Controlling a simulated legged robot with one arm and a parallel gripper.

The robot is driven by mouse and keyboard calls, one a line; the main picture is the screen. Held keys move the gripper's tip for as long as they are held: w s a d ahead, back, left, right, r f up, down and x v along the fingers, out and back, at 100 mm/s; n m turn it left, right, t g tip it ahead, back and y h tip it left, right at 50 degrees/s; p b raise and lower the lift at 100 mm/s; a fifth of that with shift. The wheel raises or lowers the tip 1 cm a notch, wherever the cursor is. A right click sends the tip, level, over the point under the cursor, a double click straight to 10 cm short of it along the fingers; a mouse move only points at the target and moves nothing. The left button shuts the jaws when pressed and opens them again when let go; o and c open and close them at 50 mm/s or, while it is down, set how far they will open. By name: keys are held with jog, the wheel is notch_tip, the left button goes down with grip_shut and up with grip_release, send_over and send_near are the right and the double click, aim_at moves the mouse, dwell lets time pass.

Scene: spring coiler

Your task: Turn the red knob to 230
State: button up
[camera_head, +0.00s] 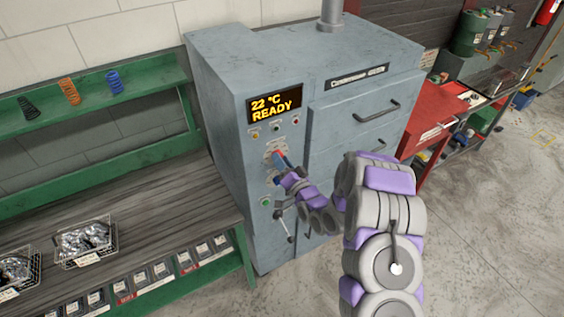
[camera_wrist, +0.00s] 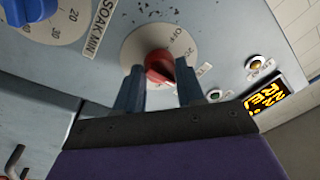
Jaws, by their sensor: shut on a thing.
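The red knob (camera_wrist: 160,66) sits on a round pale dial on the front of the grey-blue machine. In the wrist view, "OFF" shows on the dial; I cannot read a 230 mark. My gripper (camera_wrist: 158,80) is at the knob, with one blue-grey finger on each side, shut on it. In the head view, my gripper (camera_head: 283,165) reaches the machine front below the display (camera_head: 274,105), and only a bit of the red knob (camera_head: 278,154) shows. The display reads "22 °C READY".
A blue knob (camera_wrist: 32,10) marked "SOAK MIN" is beside the red one. Small indicator lights (camera_head: 276,128) are under the display. A lever (camera_head: 284,227) and a green button (camera_head: 265,202) are lower down. A green workbench (camera_head: 180,246) with wire baskets stands left.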

jog(key=shift+f, duration=0.15)
jog(key=o, duration=1)
jog(key=shift+d, duration=0.1)
jog(key=p+v, duration=0.1)
jog(key=v, duration=1.6)
jog(key=shift+s+p, duration=0.1)
jog(key=shift+p, duration=0.3)
